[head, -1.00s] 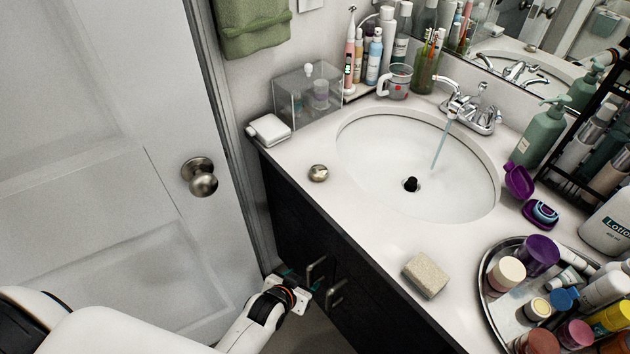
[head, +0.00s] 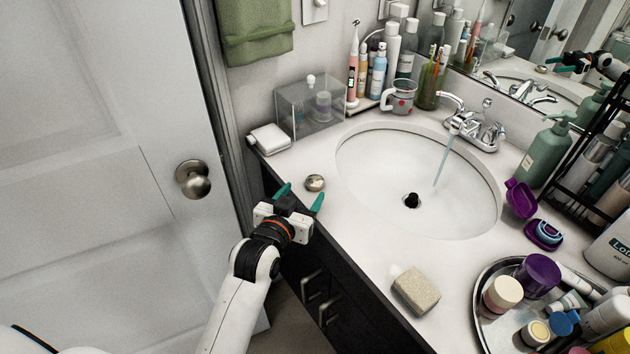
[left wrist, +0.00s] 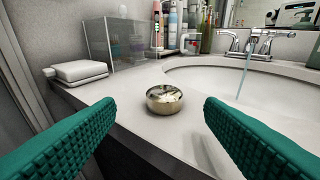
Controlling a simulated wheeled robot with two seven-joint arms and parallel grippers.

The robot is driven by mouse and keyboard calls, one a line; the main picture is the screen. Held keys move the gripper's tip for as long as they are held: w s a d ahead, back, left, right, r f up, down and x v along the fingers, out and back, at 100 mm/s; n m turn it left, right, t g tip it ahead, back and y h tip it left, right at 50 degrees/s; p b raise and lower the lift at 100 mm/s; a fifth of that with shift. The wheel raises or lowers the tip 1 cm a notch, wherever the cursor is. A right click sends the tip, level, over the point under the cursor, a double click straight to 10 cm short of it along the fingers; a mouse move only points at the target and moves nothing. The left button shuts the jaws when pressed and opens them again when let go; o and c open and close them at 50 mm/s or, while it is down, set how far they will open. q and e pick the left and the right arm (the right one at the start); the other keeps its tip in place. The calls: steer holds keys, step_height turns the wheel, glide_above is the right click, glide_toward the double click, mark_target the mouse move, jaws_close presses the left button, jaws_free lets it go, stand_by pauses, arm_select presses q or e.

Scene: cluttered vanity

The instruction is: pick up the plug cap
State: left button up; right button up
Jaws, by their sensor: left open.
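The plug cap (head: 315,183) is a small round brassy metal piece lying on the white counter, left of the sink basin. In the left wrist view the plug cap (left wrist: 164,99) sits ahead, centred between my two green fingers. My left gripper (head: 300,196) is open and empty at the counter's front edge, just short of the cap and not touching it. The same open fingers of the left gripper (left wrist: 160,130) show wide apart in the left wrist view. My right gripper is not in view.
The sink basin (head: 380,165) has running water and a dark drain piece (head: 411,200). A soap dish (head: 269,139) and clear box (head: 309,105) stand behind the cap. A sponge (head: 416,290) and crowded tray (head: 485,290) lie nearer. The counter around the cap is clear.

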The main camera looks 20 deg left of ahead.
mark_target(313, 183)
arm_select(q)
steer(key=x, duration=0.5)
steer(key=shift+w+d, duration=0.25)
steer(key=shift+w, duration=0.05)
steer(key=shift+s, duration=0.1)
steer(key=c, duration=1.1)
